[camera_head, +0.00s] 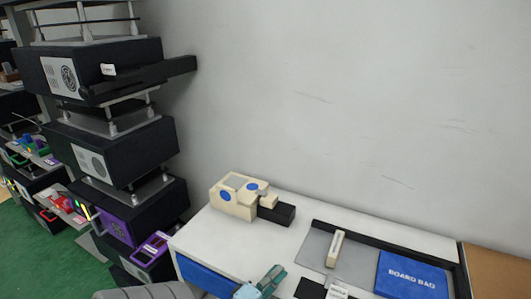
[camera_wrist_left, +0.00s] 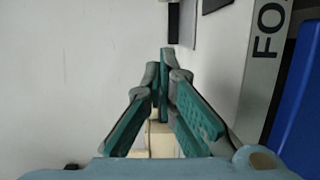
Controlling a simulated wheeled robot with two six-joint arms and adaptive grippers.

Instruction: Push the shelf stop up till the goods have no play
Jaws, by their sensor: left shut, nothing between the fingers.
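A cream upright bar, which looks like the shelf stop (camera_head: 335,248), stands on a grey panel (camera_head: 312,247) with a black raised edge. A flat blue pack marked BOARD BAG (camera_head: 411,277) lies to its right, with a clear gap between them. My left gripper (camera_head: 274,272), with teal fingers, is at the bottom of the head view, left of and nearer than the stop, apart from it. In the left wrist view its fingers (camera_wrist_left: 166,56) meet at the tips, shut and empty. The stop cannot be surely picked out there. My right gripper is not in view.
A cream box with blue discs (camera_head: 238,196) and a black block (camera_head: 277,214) stand at the back left of the white table (camera_head: 205,240). Left is a rack of black units (camera_head: 110,150). A brown surface (camera_head: 497,270) lies right. The wall is behind.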

